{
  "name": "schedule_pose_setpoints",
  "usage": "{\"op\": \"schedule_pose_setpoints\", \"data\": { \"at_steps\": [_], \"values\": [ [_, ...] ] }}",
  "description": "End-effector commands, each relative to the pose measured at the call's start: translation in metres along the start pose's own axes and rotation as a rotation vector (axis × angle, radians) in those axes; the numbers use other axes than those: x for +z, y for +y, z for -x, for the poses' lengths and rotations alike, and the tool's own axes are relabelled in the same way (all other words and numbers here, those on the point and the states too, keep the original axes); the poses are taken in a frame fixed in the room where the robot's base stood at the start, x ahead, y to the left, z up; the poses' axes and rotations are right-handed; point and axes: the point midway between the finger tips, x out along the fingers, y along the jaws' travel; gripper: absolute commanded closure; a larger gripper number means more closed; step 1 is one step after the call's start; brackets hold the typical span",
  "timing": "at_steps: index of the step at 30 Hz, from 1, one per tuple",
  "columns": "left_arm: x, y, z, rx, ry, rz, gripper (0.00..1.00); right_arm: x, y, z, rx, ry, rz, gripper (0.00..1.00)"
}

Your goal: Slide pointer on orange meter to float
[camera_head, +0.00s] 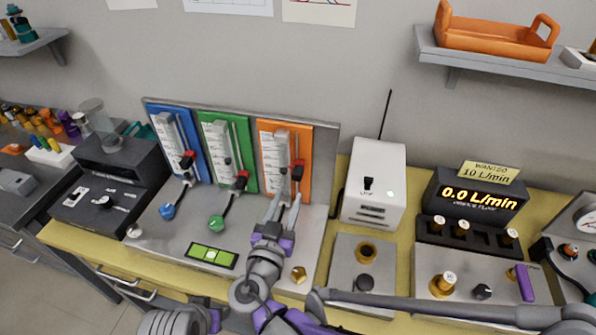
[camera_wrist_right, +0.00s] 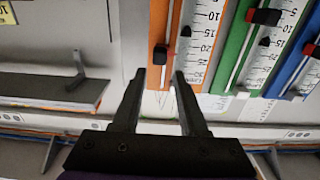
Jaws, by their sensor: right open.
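The orange meter (camera_head: 265,130) is the rightmost of three on the upright panel; it also shows in the right wrist view (camera_wrist_right: 158,20). The small black float (camera_wrist_right: 186,31) sits in the scale strip, above the pointer in the wrist picture, so the two are not level. My right gripper (camera_wrist_right: 159,74) is open and empty, its fingertips just short of the pointer, one each side. My left gripper is not clearly visible.
The green meter (camera_head: 243,130) and blue meter (camera_head: 165,115) stand left of the orange one. A white box (camera_head: 375,205) with an antenna stands right of the panel. A green level (camera_head: 212,256) and a brass knob (camera_head: 299,274) are on the base below.

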Motion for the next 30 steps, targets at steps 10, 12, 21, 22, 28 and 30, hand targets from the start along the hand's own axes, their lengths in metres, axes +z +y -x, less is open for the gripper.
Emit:
{"op": "schedule_pose_setpoints", "data": {
  "at_steps": [10, 12, 21, 22, 28, 30],
  "values": [
    [-0.005, 0.000, 0.006, 0.000, 0.004, 0.000, 0.50, -0.001, 0.002, -0.067, 0.005, -0.002, 0.001, 0.57],
    [-0.006, 0.000, 0.007, 0.000, 0.004, 0.000, 0.50, 0.000, 0.001, -0.076, 0.004, -0.002, 0.001, 0.57],
    [-0.007, 0.000, 0.007, 0.000, 0.005, 0.000, 0.50, 0.000, 0.001, -0.090, 0.002, -0.002, 0.001, 0.57],
    [-0.006, 0.000, 0.007, 0.000, 0.005, 0.000, 0.50, 0.000, 0.001, -0.090, 0.001, -0.002, 0.001, 0.57],
    [-0.006, 0.000, 0.007, 0.000, 0.005, 0.000, 0.50, 0.000, 0.001, -0.089, 0.002, -0.002, 0.001, 0.68],
    [-0.006, 0.000, 0.007, 0.000, 0.005, 0.000, 0.50, 0.000, 0.001, -0.089, 0.002, -0.002, 0.001, 0.81]
  ]
}}
